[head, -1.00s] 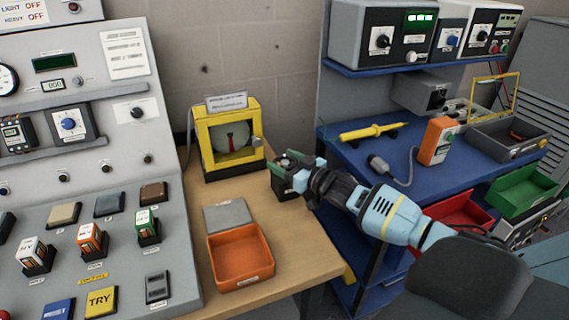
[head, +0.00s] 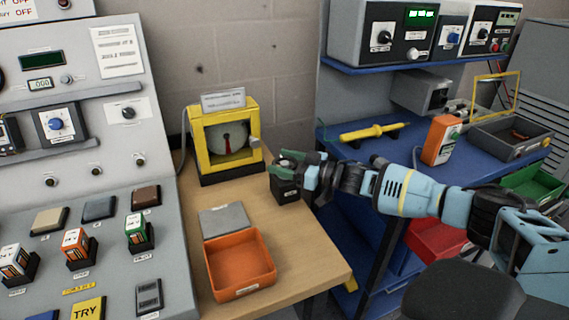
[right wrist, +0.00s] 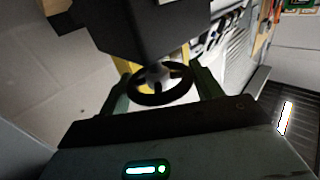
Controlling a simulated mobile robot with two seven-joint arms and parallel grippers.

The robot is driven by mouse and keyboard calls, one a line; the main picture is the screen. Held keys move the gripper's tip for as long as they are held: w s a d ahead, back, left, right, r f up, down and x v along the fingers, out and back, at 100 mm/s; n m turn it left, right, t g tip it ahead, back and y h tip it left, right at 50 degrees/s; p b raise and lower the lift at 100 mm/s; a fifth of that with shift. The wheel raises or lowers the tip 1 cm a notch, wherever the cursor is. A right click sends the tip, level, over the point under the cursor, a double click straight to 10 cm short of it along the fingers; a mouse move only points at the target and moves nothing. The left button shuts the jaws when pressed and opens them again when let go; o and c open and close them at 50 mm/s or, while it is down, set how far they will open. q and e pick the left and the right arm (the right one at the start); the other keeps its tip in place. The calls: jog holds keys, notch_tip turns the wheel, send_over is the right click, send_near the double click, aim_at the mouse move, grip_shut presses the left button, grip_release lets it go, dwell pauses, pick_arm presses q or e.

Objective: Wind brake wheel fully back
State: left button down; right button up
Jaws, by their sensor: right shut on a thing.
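The brake wheel (right wrist: 160,84) is a small dark spoked handwheel with a pale hub. In the right wrist view it sits between the two green fingers of my right gripper (right wrist: 160,92), which is shut on it. In the head view my right gripper (head: 300,168) is at the top of a small black box (head: 286,188) on the wooden table, and its fingers hide most of the wheel. The black box also fills the top of the right wrist view (right wrist: 140,35). My left gripper is not in view.
An orange tray (head: 240,290) and a grey plate (head: 224,219) lie in front. A control console (head: 90,200) is at left, a blue bench (head: 385,155) at right.

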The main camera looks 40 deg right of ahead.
aim_at(297, 166)
jog(key=shift+r, duration=0.1)
jog(key=o, duration=1)
jog(key=shift+a, duration=0.1)
jog(key=shift+s+d, duration=0.2)
jog(key=shift+d, duration=0.05)
jog(key=v, duration=0.5)
jog(key=shift+s, duration=0.2)
jog(key=shift+v, duration=0.95)
